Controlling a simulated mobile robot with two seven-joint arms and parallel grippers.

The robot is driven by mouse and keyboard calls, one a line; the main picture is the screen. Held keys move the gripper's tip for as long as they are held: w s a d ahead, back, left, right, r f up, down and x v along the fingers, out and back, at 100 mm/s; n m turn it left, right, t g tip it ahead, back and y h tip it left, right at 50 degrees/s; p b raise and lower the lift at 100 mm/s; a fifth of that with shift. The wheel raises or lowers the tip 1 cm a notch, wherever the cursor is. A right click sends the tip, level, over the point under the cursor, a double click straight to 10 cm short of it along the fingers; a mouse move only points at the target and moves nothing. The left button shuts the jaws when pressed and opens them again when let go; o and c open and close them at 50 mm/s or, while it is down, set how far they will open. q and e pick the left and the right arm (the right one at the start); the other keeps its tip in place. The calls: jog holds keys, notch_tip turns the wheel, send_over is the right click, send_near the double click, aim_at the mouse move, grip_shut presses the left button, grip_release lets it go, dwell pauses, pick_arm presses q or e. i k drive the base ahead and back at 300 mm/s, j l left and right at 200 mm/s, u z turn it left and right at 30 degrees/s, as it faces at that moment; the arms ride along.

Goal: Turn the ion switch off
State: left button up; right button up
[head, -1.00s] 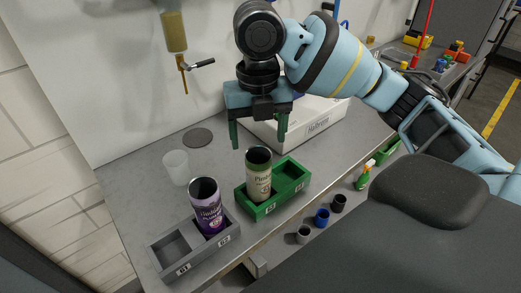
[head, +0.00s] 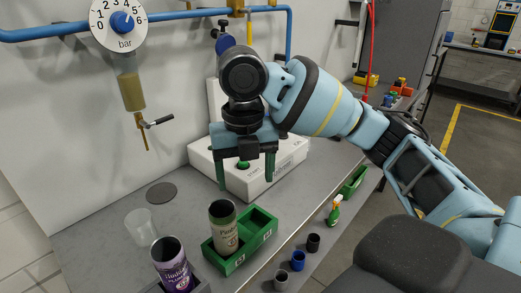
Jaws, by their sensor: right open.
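My right gripper (head: 245,182) is open and empty, its two green fingers pointing down. It hangs in front of a white box (head: 205,153) on the workbench, and its wrist hides part of the box. A green round button or knob (head: 243,166) on the box shows between the fingers. Small print is on the box, too small to read, so I cannot tell which control is the ion switch or how it is set. My left gripper is not in view.
A green tray (head: 266,222) holds a can (head: 222,228); a purple can (head: 173,265) stands nearer. A clear cup (head: 141,227) and dark disc (head: 161,193) lie left. A pressure gauge (head: 118,22) and a valve handle (head: 158,121) are on the wall. Small pots line the lower shelf.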

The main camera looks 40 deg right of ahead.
aim_at(282, 136)
jog(key=z, duration=1.05)
